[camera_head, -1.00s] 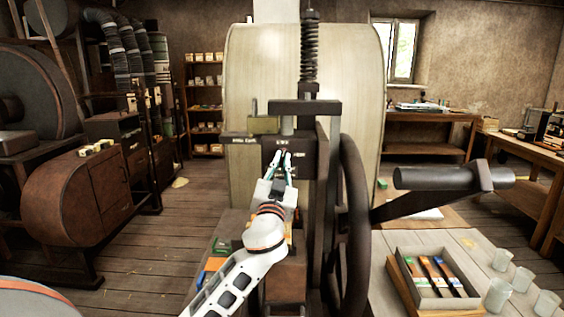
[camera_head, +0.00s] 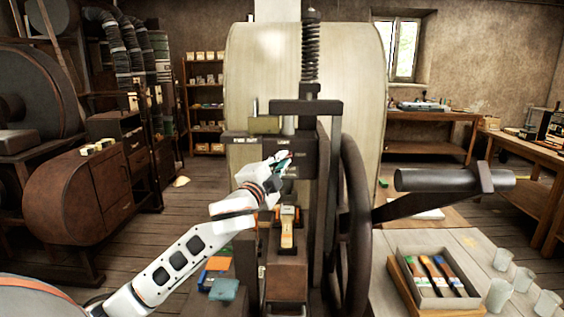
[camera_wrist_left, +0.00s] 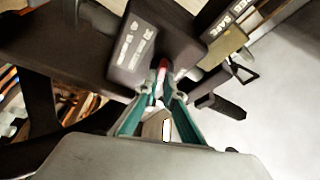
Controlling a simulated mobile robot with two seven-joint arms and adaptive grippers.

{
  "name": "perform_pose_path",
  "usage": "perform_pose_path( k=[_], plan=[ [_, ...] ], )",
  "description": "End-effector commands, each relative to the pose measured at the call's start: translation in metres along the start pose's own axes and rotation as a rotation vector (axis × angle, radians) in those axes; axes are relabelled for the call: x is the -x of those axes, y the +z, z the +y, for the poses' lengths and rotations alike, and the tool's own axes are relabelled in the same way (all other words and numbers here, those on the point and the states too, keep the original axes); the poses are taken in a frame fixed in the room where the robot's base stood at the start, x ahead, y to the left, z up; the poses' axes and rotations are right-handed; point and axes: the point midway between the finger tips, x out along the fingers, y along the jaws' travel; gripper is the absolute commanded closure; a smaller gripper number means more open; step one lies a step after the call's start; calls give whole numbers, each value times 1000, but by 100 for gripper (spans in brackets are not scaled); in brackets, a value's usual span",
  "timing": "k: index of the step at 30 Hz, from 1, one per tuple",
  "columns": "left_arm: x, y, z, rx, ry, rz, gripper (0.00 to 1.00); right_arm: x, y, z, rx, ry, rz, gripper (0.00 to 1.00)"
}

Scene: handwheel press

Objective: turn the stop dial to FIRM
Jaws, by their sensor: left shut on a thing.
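My left gripper (camera_head: 283,162) is at the dark front block (camera_head: 304,152) of the press, its wrist tilted to the left. Its teal fingers (camera_wrist_left: 157,97) are shut on the stop dial, which is mostly hidden between them. In the left wrist view a red-and-white mark (camera_wrist_left: 162,70), apparently on the dial, shows between the fingertips. Beside it is a dark block face (camera_wrist_left: 135,48) with pale lettering, too blurred to read. I cannot tell which setting the dial points to. My right gripper is not in view.
The large handwheel (camera_head: 353,230) and its crank handle (camera_head: 440,180) stand right of my gripper. An orange-and-yellow piece (camera_head: 287,228) sits below it.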

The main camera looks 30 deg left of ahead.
Motion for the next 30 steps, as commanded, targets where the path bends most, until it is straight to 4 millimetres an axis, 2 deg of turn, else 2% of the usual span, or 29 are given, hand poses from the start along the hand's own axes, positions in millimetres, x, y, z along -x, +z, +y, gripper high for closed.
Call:
perform_pose_path(
  k=[13, 30],
  plan=[
    [0, 0, -2, -269, 109, -1, 100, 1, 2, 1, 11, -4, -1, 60],
    [0, 0, -1, -333, 138, -1, 100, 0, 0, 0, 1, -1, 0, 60]
  ],
)
